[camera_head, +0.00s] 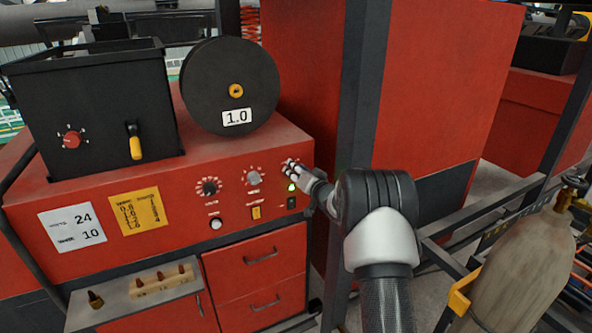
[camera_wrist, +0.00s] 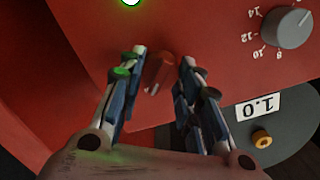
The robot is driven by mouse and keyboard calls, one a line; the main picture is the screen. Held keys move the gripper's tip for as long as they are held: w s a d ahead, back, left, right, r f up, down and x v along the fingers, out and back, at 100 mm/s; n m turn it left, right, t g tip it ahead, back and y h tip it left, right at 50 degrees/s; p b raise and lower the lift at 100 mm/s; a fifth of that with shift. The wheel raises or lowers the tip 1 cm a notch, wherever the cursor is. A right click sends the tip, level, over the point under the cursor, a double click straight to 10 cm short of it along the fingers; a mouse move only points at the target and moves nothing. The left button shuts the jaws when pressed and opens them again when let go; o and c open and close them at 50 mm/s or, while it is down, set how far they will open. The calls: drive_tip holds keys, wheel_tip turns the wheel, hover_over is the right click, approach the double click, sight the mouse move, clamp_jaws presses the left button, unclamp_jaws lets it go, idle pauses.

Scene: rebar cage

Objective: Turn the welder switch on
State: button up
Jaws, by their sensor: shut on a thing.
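The red welder (camera_head: 160,195) has a front panel with dials, lamps and switches. My gripper (camera_head: 290,166) is at the upper right of that panel. In the wrist view my gripper (camera_wrist: 157,66) has its two fingers on either side of a small red knob (camera_wrist: 158,72) and is shut on it. In the head view my fingers cover most of this knob. A green lamp (camera_head: 291,187) glows just below my fingers and also shows at the top of the wrist view (camera_wrist: 131,2). A small black switch (camera_head: 291,203) sits below the lamp.
A grey dial (camera_head: 253,178) and a black dial (camera_head: 209,187) are to the left of my gripper. A black spool marked 1.0 (camera_head: 215,75) stands above the panel. A dark upright post (camera_head: 362,90) stands close by on the right. A gas cylinder (camera_head: 510,260) is at the lower right.

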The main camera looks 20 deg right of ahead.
idle(0.3)
drive_tip(key=o, duration=1)
drive_tip(key=shift+o, duration=0.2)
drive_tip(key=s+r, duration=0.1)
drive_tip(key=s, duration=1.1)
drive_tip(key=shift+d, duration=0.2)
drive_tip(key=shift+r, duration=0.1)
